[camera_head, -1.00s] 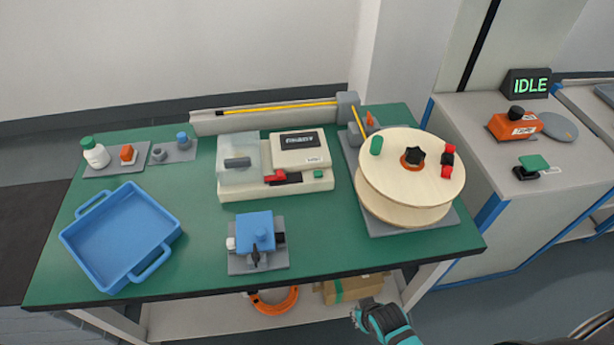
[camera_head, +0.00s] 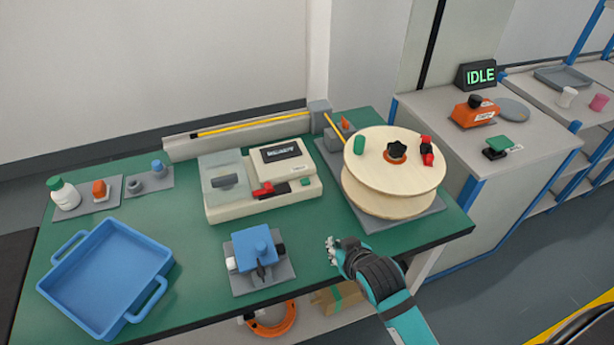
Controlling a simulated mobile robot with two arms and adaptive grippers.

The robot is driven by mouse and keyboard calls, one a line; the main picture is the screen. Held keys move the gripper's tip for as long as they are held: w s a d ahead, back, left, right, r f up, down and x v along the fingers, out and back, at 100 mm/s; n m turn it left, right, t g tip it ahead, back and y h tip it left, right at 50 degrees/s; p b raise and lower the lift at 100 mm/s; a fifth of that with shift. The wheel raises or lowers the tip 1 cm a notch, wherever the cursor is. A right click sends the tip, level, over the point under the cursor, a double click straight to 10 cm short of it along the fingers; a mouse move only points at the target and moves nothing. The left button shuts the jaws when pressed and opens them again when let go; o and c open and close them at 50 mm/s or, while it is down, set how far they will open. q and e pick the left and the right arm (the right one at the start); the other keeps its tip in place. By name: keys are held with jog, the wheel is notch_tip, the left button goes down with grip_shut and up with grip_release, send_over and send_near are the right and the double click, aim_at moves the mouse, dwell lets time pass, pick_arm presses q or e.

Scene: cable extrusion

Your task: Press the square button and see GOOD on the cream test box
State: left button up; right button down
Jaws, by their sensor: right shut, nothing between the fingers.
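The cream test box (camera_head: 262,184) stands at the middle back of the green table. Its dark display (camera_head: 281,151) carries text too small to read surely. A clear cover (camera_head: 222,176) is on its left part. A red lever (camera_head: 268,190) and a small green square button (camera_head: 305,181) are on its front. My right gripper (camera_head: 331,250) is shut and empty over the table's front edge, right of the blue clamp block. It is in front of the test box and apart from it. My left gripper is not in view.
A wooden cable reel (camera_head: 400,172) stands at the table's right. The blue clamp block (camera_head: 254,247) sits near the front, left of my gripper. A blue tray (camera_head: 104,275) is at front left. A sign (camera_head: 480,74) on the right bench reads IDLE.

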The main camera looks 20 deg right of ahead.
jog(key=w+r+t, duration=0.5)
jog(key=w+r, duration=0.4)
jog(key=w, duration=0.3)
jog(key=shift+r+m+t, duration=0.3)
jog(key=shift+r, duration=0.05)
jog(key=shift+a, duration=0.1)
send_over(307, 183)
jog(key=shift+s+f, duration=0.2)
jog(key=shift+f, duration=0.95)
jog(key=f, duration=0.2)
jog(key=shift+w+f, duration=0.2)
jog(key=shift+f, duration=0.9)
jog(key=shift+f, duration=0.1)
